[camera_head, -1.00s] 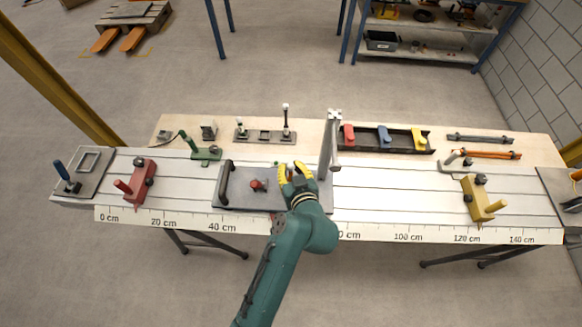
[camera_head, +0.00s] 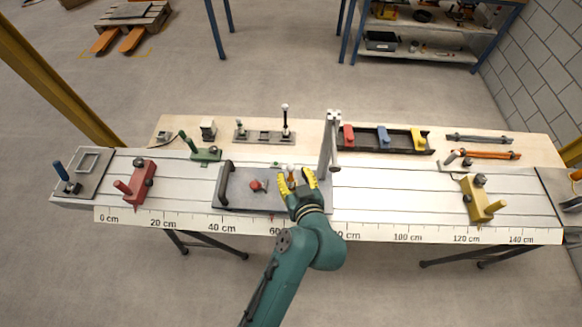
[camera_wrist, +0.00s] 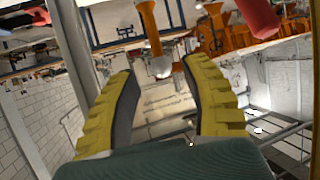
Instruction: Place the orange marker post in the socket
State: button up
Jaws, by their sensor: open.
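The orange marker post (camera_head: 291,175), with a white ball tip, stands on the grey plate (camera_head: 238,200) near my gripper's fingers. In the wrist view the orange post (camera_wrist: 150,28) and its white ball lie beyond and between the two yellow fingers. My gripper (camera_head: 298,179) is open at the plate's right part, its fingers spread apart with a gap. In the wrist view my gripper (camera_wrist: 160,100) shows nothing clamped. The post's foot is hidden, so I cannot tell whether it is in a socket.
The plate carries a black handle (camera_head: 225,184) and a red knob (camera_head: 257,186) left of the post. A tall grey upright (camera_head: 326,145) stands close to the right of my gripper. A rack (camera_head: 262,138) with a tall dark post is behind.

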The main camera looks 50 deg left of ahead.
jog(key=v, duration=0.8)
jog(key=shift+s+d, duration=0.1)
